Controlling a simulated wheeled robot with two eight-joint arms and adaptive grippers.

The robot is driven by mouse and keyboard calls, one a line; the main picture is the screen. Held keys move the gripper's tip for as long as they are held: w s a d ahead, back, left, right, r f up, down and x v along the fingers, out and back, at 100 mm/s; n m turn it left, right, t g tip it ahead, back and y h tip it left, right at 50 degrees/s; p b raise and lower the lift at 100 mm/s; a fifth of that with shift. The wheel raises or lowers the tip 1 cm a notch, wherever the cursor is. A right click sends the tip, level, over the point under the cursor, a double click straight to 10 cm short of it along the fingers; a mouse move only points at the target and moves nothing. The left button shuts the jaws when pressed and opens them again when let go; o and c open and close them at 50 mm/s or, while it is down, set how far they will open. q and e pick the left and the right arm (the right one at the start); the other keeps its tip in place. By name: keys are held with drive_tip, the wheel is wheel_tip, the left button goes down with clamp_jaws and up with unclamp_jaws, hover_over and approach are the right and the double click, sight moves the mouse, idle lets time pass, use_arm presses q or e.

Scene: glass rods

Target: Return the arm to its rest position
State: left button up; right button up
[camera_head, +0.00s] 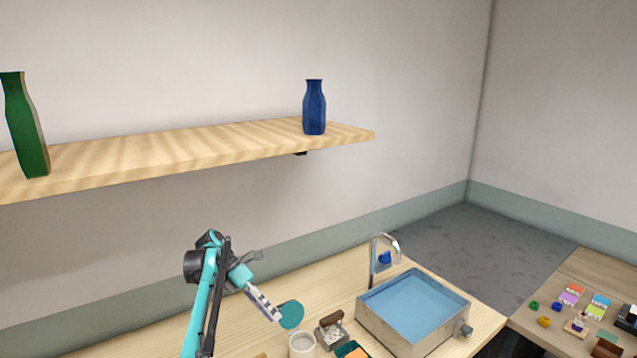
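My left arm, teal and black, rises from the bottom edge at left of centre and bends down to the right at its top. My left gripper (268,305) hangs over the wooden counter (235,325), beside a round teal disc (291,315). It is small and seen edge-on, so I cannot tell whether its fingers are open or shut, or whether it touches the disc. No glass rod can be made out. My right arm and gripper are not in view.
A white cup (301,345), a small grey rack (331,333) and a sink (412,310) with a faucet (371,262) are right of the gripper. A shelf (200,150) above holds a green vase (25,130) and a blue vase (314,108). A side table (565,285) holds small items.

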use_arm(q)
drive_tip(key=s+r+m+t+y+b, duration=0.35)
drive_tip(key=s+r+m+t, duration=0.2)
drive_tip(key=s+m, duration=0.5)
drive_tip(key=s+a+f+m+t+y+b, duration=0.1)
drive_tip(key=s+a+f+m+t+y, duration=0.1)
drive_tip(key=s+f+m, duration=0.4)
drive_tip(key=s+a+f+m+t+y+b, duration=0.1)
drive_tip(key=s+f+m, duration=0.5)
drive_tip(key=s, duration=1.1)
drive_tip(key=a+m+t+y, duration=0.1)
drive_tip(key=m+t+y, duration=0.1)
drive_tip(key=m, duration=0.2)
drive_tip(key=shift+s+a+f+b, duration=0.15)
drive_tip(key=shift+f+b, duration=0.2)
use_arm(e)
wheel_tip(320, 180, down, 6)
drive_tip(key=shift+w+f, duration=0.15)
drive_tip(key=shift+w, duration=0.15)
use_arm(q)
drive_tip(key=shift+t, duration=0.25)
